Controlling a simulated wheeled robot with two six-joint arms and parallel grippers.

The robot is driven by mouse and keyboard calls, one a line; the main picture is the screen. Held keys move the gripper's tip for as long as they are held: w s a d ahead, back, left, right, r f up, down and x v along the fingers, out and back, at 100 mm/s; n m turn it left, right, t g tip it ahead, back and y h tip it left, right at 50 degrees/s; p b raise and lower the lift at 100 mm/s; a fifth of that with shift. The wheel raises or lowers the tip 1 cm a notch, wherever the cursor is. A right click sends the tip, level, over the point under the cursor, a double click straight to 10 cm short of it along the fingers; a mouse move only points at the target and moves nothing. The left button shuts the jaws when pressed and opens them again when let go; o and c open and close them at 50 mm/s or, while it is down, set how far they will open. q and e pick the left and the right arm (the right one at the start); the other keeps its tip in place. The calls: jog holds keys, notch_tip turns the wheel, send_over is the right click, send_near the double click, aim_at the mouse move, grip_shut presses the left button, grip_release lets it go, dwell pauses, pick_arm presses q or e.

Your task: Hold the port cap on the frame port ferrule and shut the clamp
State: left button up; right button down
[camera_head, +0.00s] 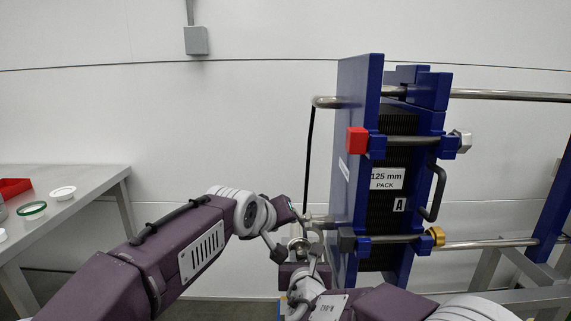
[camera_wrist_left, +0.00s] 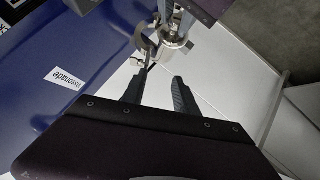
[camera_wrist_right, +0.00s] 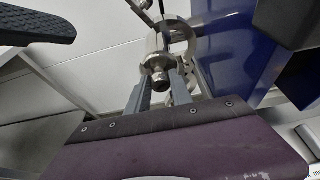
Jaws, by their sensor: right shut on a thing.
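The metal port cap (camera_wrist_right: 155,65) is between the fingers of my right gripper (camera_wrist_right: 160,80), which is shut on it. In the head view the right gripper (camera_head: 300,262) is below the frame port (camera_head: 308,222), left of the blue frame. The cap is in line with the port end; whether it touches the ferrule I cannot tell. A metal clamp ring (camera_wrist_right: 183,38) hangs beside the port, apparently open; it also shows in the left wrist view (camera_wrist_left: 143,48). My left gripper (camera_wrist_left: 162,76) is open, its fingertips close to the clamp. In the head view the wrists partly hide this area.
The blue frame with a black plate pack (camera_head: 388,210) stands just right of the grippers. A black hose (camera_head: 308,150) hangs from the upper pipe (camera_head: 330,102). A steel table (camera_head: 75,195) at left holds a red bin (camera_head: 14,187) and small round parts (camera_head: 62,193).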

jog(key=shift+w+f, duration=0.1)
pick_arm(q)
jog(key=s+a+f+g+y, duration=0.1)
jog(key=s+a+f, duration=0.3)
jog(key=f, duration=0.4)
jog(key=s+a+f+m+g+y, duration=0.1)
jog(key=s+a+f+g, duration=0.2)
jog(key=s+a+f, duration=0.2)
jog(key=s+a+f+g+y, duration=0.1)
jog(key=s+a+f, duration=0.3)
jog(key=f, duration=0.8)
jog(key=shift+s+a+m+g, duration=0.4)
jog(key=shift+s+g, duration=0.2)
jog(key=shift+s, duration=0.25)
jog(key=shift+f, duration=0.15)
pick_arm(e)
jog(key=shift+s, duration=0.2)
pick_arm(q)
jog(key=shift+f+b, duration=0.15)
jog(key=shift+b, duration=0.25)
pick_arm(e)
jog(key=s, duration=0.6)
